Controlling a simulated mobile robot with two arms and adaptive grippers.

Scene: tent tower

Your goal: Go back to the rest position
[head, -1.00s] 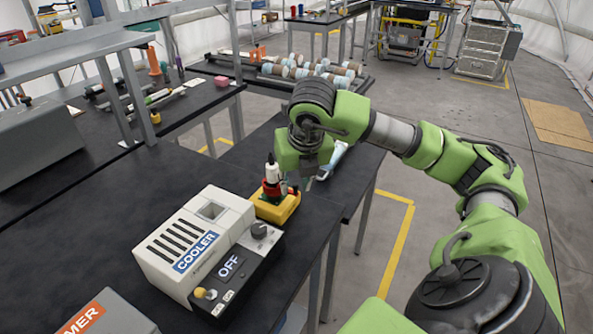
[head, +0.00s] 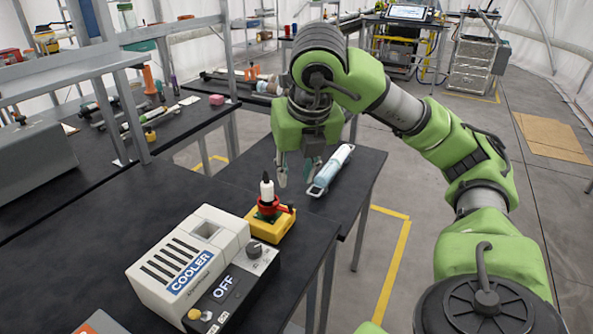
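My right gripper (head: 297,175) points down above the black table, with its fingers apart and nothing seen between them. It is behind and a little right of a yellow stand (head: 269,226) that holds a red and green piece with a white, black-tipped bottle (head: 267,190) upright in it. A light blue and white cylinder (head: 331,170) lies on the table just right of the gripper. My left gripper is not in view.
A white and black cooler box (head: 190,262) reading OFF stands on the near table. A side bench (head: 170,135) at left carries tools and a pink block (head: 216,99). Open floor (head: 410,180) lies to the right, with yellow lines.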

